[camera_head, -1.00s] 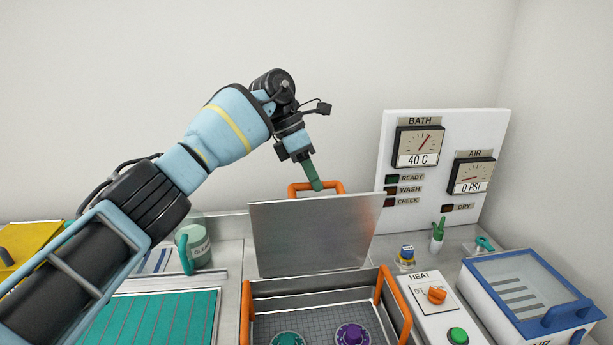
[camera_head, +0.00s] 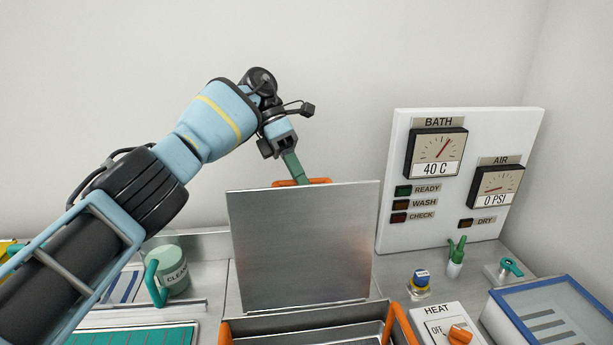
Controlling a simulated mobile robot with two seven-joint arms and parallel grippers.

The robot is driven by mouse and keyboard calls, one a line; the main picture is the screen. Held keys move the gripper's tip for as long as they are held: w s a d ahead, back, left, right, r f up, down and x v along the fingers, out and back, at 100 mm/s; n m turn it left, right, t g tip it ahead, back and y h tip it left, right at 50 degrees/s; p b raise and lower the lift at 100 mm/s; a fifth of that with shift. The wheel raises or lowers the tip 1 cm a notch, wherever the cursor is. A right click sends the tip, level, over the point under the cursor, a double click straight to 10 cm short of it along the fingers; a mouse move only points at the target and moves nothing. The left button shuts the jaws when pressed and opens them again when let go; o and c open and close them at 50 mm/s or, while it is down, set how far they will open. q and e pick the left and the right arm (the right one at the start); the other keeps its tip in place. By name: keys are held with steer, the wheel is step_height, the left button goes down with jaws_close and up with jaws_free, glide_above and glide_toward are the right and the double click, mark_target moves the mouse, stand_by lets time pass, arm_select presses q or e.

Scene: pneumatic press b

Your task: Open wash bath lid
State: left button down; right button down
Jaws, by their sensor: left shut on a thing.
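The wash bath lid (camera_head: 304,248) is a flat grey metal panel. It stands up steeply, near vertical, at the back of the wash bath (camera_head: 310,328). Its orange handle (camera_head: 318,181) shows just above the lid's top edge, mostly hidden behind it. My left gripper (camera_head: 300,178) comes down from the upper left and is shut on the handle; its fingertips are partly hidden behind the lid's edge. The bath is open below, with its front part cut off by the picture's bottom edge. My right gripper is not in view.
A gauge panel (camera_head: 520,135) stands at the right back. A heat switch box (camera_head: 440,318), a blue-capped bottle (camera_head: 420,282) and a blue-rimmed box (camera_head: 545,315) are right of the bath.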

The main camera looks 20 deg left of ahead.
arm_select(q)
steer(key=shift+w+a+f+g, duration=0.15)
steer(key=shift+w+f, duration=0.05)
steer(key=shift+f, duration=0.2)
steer(key=shift+w+a+f+g, duration=0.15)
steer(key=shift+w+f, duration=0.05)
steer(key=shift+f, duration=0.2)
steer(key=c, duration=1.4)
jaws_free()
steer(key=shift+r, duration=0.15)
steer(key=shift+o, duration=0.2)
steer(key=shift+r, duration=0.15)
steer(key=shift+r, duration=0.15)
